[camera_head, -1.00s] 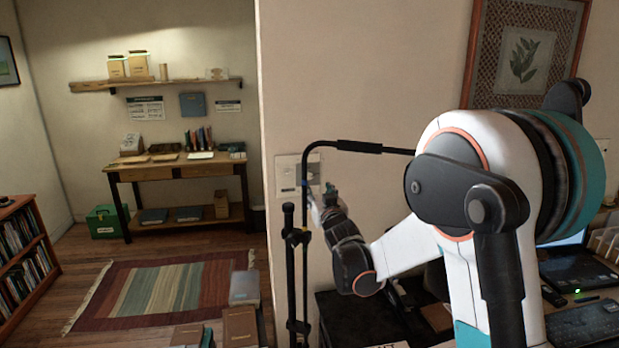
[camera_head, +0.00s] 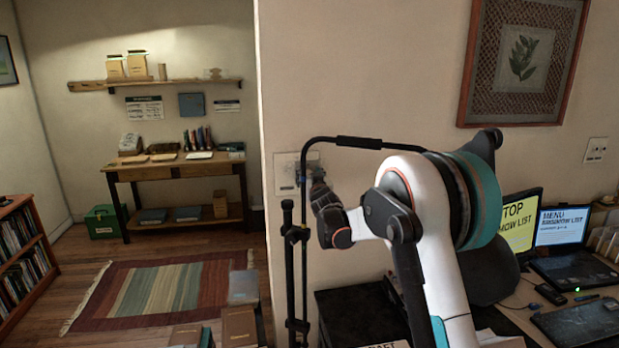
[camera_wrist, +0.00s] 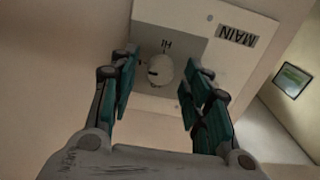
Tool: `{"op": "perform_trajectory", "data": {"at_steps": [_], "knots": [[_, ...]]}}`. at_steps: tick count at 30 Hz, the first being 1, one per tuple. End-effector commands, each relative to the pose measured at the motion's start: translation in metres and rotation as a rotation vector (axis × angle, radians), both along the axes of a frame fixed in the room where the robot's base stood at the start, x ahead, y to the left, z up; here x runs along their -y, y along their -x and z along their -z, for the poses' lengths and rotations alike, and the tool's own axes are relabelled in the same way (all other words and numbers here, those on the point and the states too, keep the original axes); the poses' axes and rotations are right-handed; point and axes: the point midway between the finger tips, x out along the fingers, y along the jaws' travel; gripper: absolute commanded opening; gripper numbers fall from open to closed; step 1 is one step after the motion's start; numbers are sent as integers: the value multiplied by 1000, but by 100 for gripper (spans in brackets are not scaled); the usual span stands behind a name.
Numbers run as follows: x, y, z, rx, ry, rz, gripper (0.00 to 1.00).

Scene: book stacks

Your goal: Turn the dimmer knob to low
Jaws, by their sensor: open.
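The dimmer knob (camera_wrist: 160,70) is a round pale knob with a dark notch on its left side. It sits on a white wall plate (camera_wrist: 195,30) marked "HI" and "MAIN", both upside down in the wrist view. My gripper (camera_wrist: 158,92) is open, with its teal fingers on either side of the knob and visible gaps between them and it. In the head view the plate (camera_head: 284,172) is on the wall, and my gripper (camera_head: 312,180) is in front of it, hiding the knob.
A dark cabinet (camera_head: 350,315) stands below. A desk with two monitors (camera_head: 521,220) is at right. A rug (camera_head: 165,290) covers floor at left.

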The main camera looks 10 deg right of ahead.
Motion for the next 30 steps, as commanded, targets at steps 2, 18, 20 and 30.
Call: {"op": "perform_trajectory", "data": {"at_steps": [2, 18, 20, 30], "knots": [[0, 0, 0, 0, 0, 0, 44], [0, 0, 0, 0, 3, 0, 0], [0, 0, 0, 0, 10, 0, 0], [0, 0, 0, 0, 160, 0, 0]]}}
